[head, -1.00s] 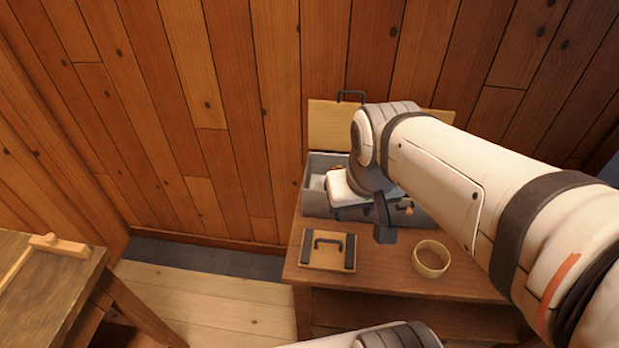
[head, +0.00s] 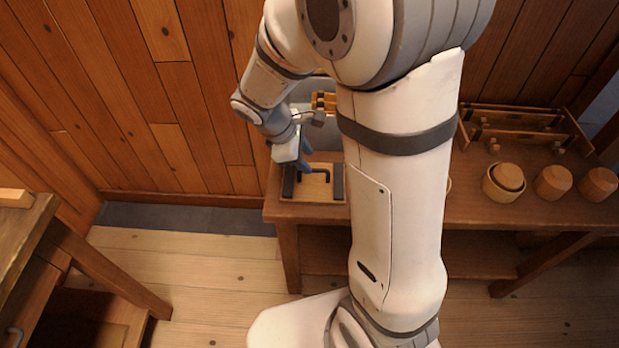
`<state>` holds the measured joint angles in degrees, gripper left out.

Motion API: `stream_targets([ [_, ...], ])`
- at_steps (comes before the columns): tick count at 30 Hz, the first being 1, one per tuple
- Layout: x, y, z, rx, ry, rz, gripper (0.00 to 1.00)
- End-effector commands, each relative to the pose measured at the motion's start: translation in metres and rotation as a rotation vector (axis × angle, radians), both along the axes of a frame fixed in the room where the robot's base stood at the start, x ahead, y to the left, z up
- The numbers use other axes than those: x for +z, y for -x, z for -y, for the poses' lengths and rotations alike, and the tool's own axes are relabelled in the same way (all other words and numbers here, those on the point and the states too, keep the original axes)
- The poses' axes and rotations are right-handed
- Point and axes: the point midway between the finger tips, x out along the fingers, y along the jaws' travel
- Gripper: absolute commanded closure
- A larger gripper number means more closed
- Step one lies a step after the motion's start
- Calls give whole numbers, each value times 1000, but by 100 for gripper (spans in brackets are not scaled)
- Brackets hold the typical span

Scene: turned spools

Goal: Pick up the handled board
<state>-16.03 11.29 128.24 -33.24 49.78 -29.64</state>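The handled board (head: 311,191) lies flat on the wooden table near its front left corner. It is a small tan board with dark strips at both ends and a dark bar handle on top. My gripper (head: 304,162) points down over the back left part of the board, close to the handle. I cannot tell whether the fingers touch the handle or how far apart they are. My arm hides the area just right of the board.
A grey box, partly hidden by my arm, stands behind the board. To the right on the table (head: 465,207) are a wooden rack (head: 520,122), a round bowl (head: 503,182) and turned wooden pieces (head: 553,182). Another wooden table (head: 25,235) stands at left, with floor between.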

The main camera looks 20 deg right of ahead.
Motion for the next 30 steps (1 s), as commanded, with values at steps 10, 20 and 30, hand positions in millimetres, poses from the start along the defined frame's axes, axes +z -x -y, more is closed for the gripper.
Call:
stream_targets([
  [10, -44, -2, 15, -3, 0, -4, 64],
  [20, -66, -4, 25, -2, -1, 0, 64],
  [30, -65, -4, 25, -2, -1, 0, 80],
])
